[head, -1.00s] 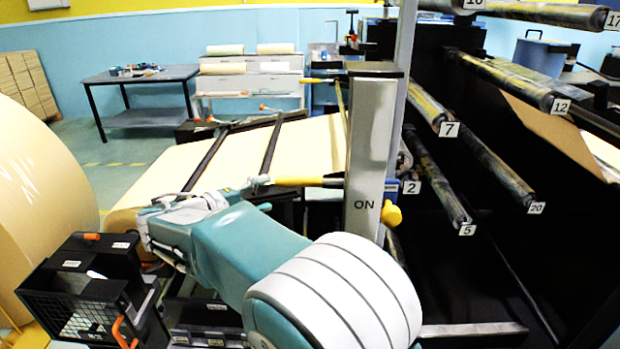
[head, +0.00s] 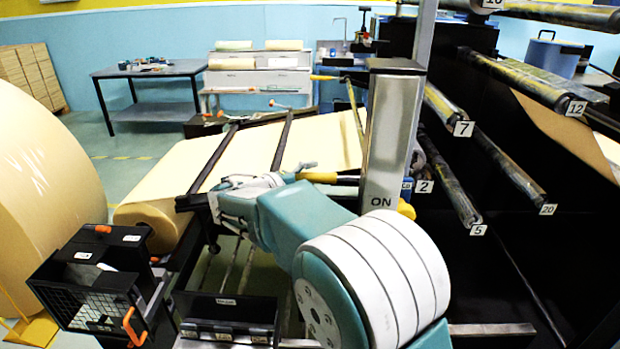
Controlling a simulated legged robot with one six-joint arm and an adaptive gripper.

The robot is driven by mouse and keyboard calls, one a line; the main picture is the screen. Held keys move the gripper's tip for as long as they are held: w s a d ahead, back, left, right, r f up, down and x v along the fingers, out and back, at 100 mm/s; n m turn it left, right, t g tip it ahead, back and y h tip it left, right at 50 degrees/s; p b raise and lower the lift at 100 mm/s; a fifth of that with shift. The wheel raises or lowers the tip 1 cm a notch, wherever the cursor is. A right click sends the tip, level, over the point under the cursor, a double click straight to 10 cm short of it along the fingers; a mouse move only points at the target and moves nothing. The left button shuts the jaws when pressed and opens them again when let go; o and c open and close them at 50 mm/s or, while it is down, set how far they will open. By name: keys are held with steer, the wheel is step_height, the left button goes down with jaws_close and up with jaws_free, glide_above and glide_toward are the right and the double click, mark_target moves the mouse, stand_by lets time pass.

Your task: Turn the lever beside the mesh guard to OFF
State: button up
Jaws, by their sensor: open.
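A grey metal post (head: 393,130) marked ON stands right of centre in the head view. A lever with a yellow grip (head: 318,177) reaches left from it, roughly level. A yellow knob (head: 407,210) shows low on the post's right side, partly behind my arm. My gripper (head: 293,175) is open at the left end of the yellow grip; whether it touches the grip I cannot tell. My wrist and forearm hide part of this area. A black mesh-sided box (head: 100,309) with orange handles stands at lower left; whether it is the mesh guard is unclear.
Numbered rollers (head: 450,185) jut from a dark machine at right. A large kraft roll (head: 45,180) fills the left edge. A brown paper web (head: 250,155) with dark bars lies behind my gripper. A grey table (head: 150,72) stands at the back with open floor around it.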

steer(key=shift+d, duration=0.2)
steer(key=c, duration=0.9)
steer(key=shift+d, duration=0.15)
jaws_close()
